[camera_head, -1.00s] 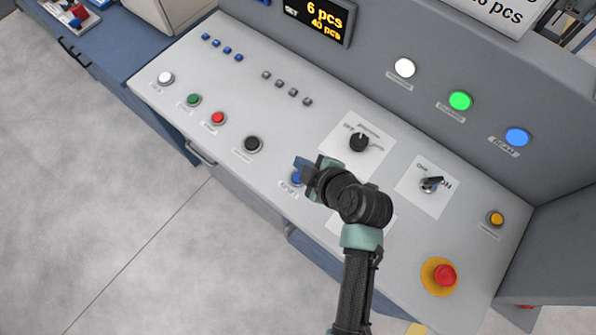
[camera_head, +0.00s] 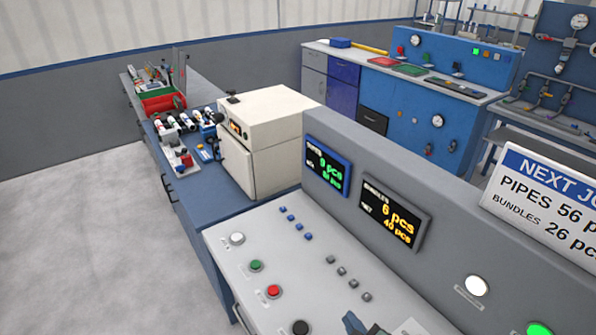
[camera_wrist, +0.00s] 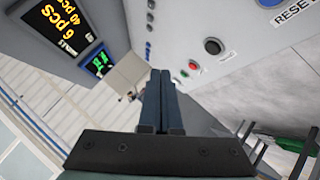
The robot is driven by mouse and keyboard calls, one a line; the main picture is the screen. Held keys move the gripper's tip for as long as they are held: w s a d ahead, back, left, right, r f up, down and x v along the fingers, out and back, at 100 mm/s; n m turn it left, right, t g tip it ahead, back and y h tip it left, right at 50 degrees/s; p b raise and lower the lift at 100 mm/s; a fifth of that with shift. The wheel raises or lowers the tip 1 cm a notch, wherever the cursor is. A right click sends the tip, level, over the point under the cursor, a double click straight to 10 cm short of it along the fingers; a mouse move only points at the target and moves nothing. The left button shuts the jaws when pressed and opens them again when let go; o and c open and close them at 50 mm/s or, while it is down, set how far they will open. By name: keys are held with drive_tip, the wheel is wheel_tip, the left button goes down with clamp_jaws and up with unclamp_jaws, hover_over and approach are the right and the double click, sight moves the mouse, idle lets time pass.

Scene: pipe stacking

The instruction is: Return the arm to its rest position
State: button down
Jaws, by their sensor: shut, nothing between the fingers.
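My gripper (camera_wrist: 160,76) is shut and empty in the wrist view, its two dark fingers side by side. It is over the grey control panel (camera_wrist: 180,25), apart from the buttons as far as I can tell. In the head view only a small part of my gripper (camera_head: 353,321) shows at the bottom edge; the rest of my arm is out of frame. The panel (camera_head: 300,265) carries a white button (camera_head: 237,238), a green button (camera_head: 256,265), a red button (camera_head: 273,291) and a black button (camera_head: 300,327).
Two displays, one green-lettered (camera_head: 327,166) and one orange-lettered (camera_head: 392,212), stand on the panel's upright back. A beige box-shaped machine (camera_head: 262,140) and a blue bench (camera_head: 185,195) with small parts are beyond it. Open floor (camera_head: 80,240) lies to the left.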

drive_tip(key=w+a+r+m+t, duration=0.2)
drive_tip(key=r+t, duration=0.1)
drive_tip(key=r, duration=0.8)
drive_tip(key=w+a+r+m+t+h, duration=0.1)
drive_tip(key=w+r+t, duration=0.1)
drive_tip(key=r, duration=0.8)
drive_tip(key=w+a+r+m+t, duration=0.2)
drive_tip(key=r+t, duration=0.1)
drive_tip(key=r, duration=0.8)
drive_tip(key=s+a+r+m+t, duration=0.1)
drive_tip(key=s+r, duration=0.3)
drive_tip(key=r, duration=0.4)
drive_tip(key=s+a+r+m+t, duration=0.2)
drive_tip(key=s+r+t, duration=0.2)
drive_tip(key=r, duration=0.4)
drive_tip(key=s+a+r+m+t, duration=0.2)
drive_tip(key=s+r, duration=0.3)
drive_tip(key=r, duration=0.3)
drive_tip(key=shift+s+a+r+m+t+b, duration=0.2)
drive_tip(key=shift+s+r+m+t+b, duration=0.15)
drive_tip(key=shift+t, duration=0.35)
drive_tip(key=shift+d, duration=0.1)
